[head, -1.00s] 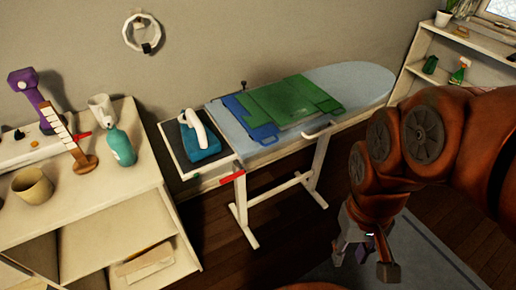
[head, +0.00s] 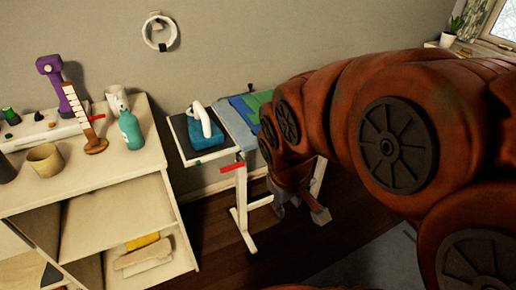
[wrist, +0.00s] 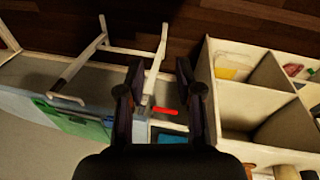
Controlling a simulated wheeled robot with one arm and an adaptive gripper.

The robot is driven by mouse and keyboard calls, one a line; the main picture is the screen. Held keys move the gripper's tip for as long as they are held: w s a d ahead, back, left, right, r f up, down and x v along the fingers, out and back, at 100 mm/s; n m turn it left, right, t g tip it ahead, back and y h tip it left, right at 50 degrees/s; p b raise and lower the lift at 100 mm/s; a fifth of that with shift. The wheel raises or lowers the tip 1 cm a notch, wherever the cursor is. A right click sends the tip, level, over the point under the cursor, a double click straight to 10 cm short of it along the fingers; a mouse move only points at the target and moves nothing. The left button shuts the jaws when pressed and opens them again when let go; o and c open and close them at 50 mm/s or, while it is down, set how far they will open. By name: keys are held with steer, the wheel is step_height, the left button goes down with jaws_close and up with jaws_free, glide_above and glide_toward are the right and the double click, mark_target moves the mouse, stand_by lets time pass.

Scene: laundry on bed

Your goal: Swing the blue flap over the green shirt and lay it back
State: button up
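The green shirt (head: 257,100) lies on the ironing board and is mostly hidden behind my arm in the head view. A blue flap (head: 241,108) shows flat along its left edge. In the wrist view the green shirt (wrist: 76,123) is at the lower left with blue edging around it. My gripper (wrist: 162,88) is open, with empty space between its fingers. In the head view my gripper (head: 300,210) hangs in front of the board, apart from the shirt and the flap.
A blue iron (head: 204,134) stands on the board's left end, above a red piece (head: 232,168). A cream shelf unit (head: 110,190) at left holds a teal bottle (head: 131,130), a cup and other items. Dark floor lies below the board.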

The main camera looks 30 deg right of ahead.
steer(key=w+d+f+n+t+h+b, duration=0.3)
steer(key=w+d+n+t+h+b, duration=0.45)
steer(key=w+d+b, duration=0.95)
steer(key=w+f+n+t+y+b, duration=0.6)
steer(key=w+f+n+y+b, duration=0.2)
steer(key=w, duration=0.4)
steer(key=shift+w+d+n+t+b, duration=0.35)
steer(key=shift+d+n+b, duration=0.15)
steer(key=shift+b, duration=0.85)
jaws_close()
